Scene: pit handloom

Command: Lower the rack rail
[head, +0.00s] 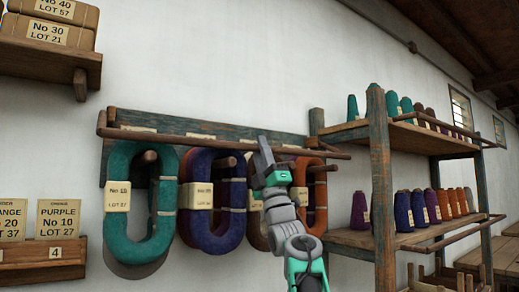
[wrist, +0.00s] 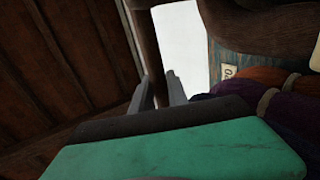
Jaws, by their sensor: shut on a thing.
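The rack rail (head: 215,143) is a long, thin brown bar. In the head view it runs across the front of the wall rack's weathered green board (head: 225,128), above the hanging yarn hanks. My gripper (head: 264,150) is at the rail, right of its middle, in front of the rack. In the wrist view the rail (wrist: 147,40) runs down between the two grey fingers (wrist: 162,90), which are shut on it. My gripper and arm hide part of the rail and some of the hanks.
Teal (head: 117,235), blue-purple (head: 215,235) and orange (head: 317,205) hanks hang on pegs close below the rail. A shelf unit with thread cones (head: 383,200) stands close on the right. A small shelf with boxes (head: 45,60) is at upper left. Bare wall lies above the rack.

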